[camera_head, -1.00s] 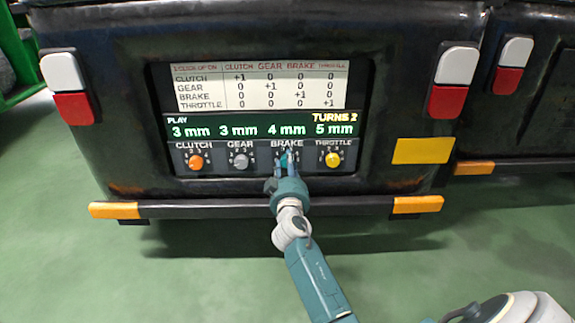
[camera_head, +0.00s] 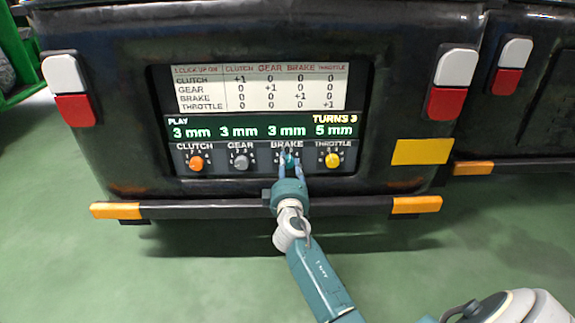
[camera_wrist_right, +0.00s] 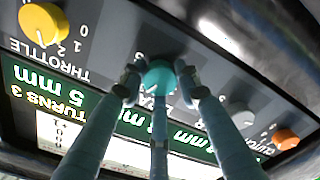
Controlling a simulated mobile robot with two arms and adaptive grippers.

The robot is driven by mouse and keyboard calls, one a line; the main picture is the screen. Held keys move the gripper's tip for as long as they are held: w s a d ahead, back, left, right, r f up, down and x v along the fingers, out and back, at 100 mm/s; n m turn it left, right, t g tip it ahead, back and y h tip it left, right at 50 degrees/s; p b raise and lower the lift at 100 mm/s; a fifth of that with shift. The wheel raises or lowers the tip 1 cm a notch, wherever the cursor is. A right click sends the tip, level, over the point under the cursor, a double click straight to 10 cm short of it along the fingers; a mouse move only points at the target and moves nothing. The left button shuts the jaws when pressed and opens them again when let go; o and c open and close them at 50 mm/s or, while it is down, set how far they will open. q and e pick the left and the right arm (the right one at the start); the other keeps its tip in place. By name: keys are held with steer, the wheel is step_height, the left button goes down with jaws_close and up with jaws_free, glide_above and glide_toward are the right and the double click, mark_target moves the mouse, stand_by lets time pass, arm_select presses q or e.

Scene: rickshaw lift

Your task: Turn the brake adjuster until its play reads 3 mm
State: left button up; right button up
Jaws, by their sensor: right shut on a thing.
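The brake adjuster is a teal knob (camera_wrist_right: 158,76) under the BRAKE label, and it also shows in the head view (camera_head: 289,161). My right gripper (camera_head: 291,166) is at this knob, with its fingers around it and shut on it in the wrist view (camera_wrist_right: 160,82). The fingers hide part of the dial marks. The display (camera_head: 262,126) reads PLAY 3 mm for clutch, 3 mm for gear, 3 mm for brake and 5 mm for throttle. It also reads TURNS 3. My left gripper is not in view.
An orange clutch knob (camera_head: 196,163) and a grey gear knob (camera_head: 241,162) are left of the brake knob. A yellow throttle knob (camera_head: 333,160) is to its right. A dark bumper bar (camera_head: 240,209) runs below the panel. A chart (camera_head: 259,87) is above the display.

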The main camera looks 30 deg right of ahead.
steer(key=shift+f, duration=0.15)
stand_by(0.3)
steer(key=o, duration=1.1)
steer(key=shift+o, duration=0.2)
steer(key=v, duration=1.2)
steer(key=shift+s, duration=0.1)
